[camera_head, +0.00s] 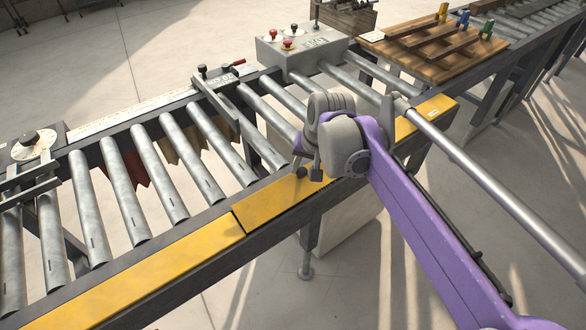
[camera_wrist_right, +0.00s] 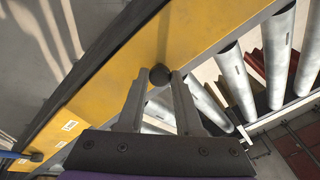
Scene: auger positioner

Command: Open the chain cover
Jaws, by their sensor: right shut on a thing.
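The chain cover (camera_head: 268,201) is a long yellow panel on the near side rail of the roller conveyor. It lies flat along the rail, and part of it is hidden behind my right arm. In the right wrist view the yellow cover (camera_wrist_right: 115,88) runs diagonally and carries a round black knob (camera_wrist_right: 159,75). My right gripper (camera_wrist_right: 160,82) is shut on this knob, with one finger on each side. In the head view my right gripper (camera_head: 308,173) is low over the cover, partly hidden by my wrist. My left gripper is not in view.
A second yellow panel (camera_head: 150,279) continues to the left past a seam. Metal rollers (camera_head: 160,171) lie behind the covers. A grey control box (camera_head: 300,50) with red and black knobs stands at the back. A wooden pallet (camera_head: 440,52) lies at the right. Open floor is in front.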

